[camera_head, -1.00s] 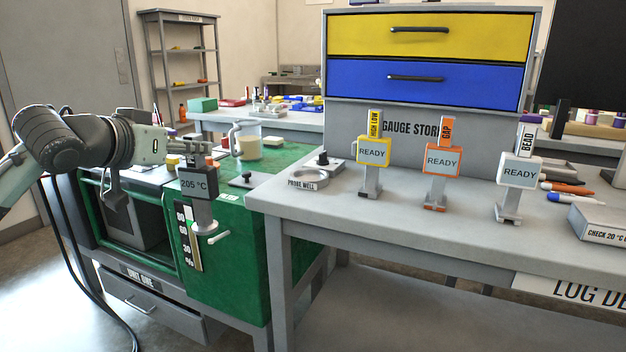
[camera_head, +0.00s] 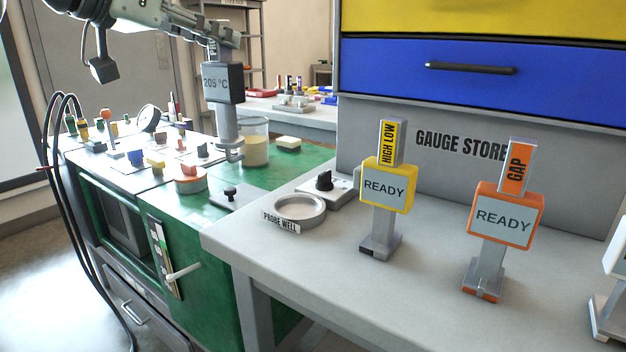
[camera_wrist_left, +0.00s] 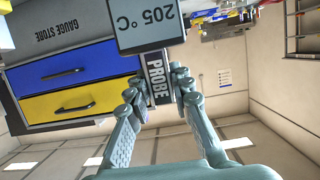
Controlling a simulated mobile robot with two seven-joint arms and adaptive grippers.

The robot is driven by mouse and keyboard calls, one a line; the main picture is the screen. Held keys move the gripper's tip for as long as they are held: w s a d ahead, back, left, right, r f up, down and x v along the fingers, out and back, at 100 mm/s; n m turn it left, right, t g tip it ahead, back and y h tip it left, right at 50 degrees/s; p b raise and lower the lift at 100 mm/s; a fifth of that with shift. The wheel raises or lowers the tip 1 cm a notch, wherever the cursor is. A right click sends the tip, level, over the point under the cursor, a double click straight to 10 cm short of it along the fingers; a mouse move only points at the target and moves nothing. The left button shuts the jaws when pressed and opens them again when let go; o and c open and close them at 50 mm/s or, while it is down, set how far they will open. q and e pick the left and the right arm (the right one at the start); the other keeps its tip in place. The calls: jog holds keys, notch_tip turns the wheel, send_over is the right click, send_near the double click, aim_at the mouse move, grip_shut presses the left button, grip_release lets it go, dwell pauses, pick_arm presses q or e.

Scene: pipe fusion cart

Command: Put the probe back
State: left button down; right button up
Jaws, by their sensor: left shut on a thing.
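The probe (camera_head: 224,84) is a grey gauge whose screen reads 205 °C. My left gripper (camera_head: 213,34) is shut on its upper handle and holds it upright in the air. In the left wrist view both fingers (camera_wrist_left: 155,90) close on the handle marked PROBE (camera_wrist_left: 158,78). The probe's lower end shows in front of a beaker above the green cart; the gap below it is hard to judge. The round probe well (camera_head: 300,208), a shallow grey ring with a PROBE WELL label, sits at the bench's left corner, to the right of the probe and apart from it. My right gripper is not in view.
A yellow HIGH LOW gauge (camera_head: 389,186) and an orange GAP gauge (camera_head: 503,222) stand on the grey bench (camera_head: 350,290). A black-knobbed block (camera_head: 328,186) sits behind the well. The green cart (camera_head: 215,305) carries a beaker (camera_head: 255,148) and several small parts.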

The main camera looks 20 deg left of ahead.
pick_arm(q)
jog(key=w+d+f+b, duration=0.1)
jog(key=d+f, duration=0.9)
jog(key=d, duration=0.1)
jog(key=shift+f, duration=0.35)
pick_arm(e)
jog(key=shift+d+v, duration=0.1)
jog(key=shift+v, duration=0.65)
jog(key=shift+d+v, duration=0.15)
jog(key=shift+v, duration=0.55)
pick_arm(q)
jog(key=shift+w+d+f, duration=0.1)
jog(key=shift+d, duration=0.05)
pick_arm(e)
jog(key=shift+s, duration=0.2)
pick_arm(q)
jog(key=c, duration=1.3)
grip_release()
jog(key=shift+c, duration=0.2)
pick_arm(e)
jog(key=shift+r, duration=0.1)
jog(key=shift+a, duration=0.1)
pick_arm(q)
jog(key=v, duration=1.2)
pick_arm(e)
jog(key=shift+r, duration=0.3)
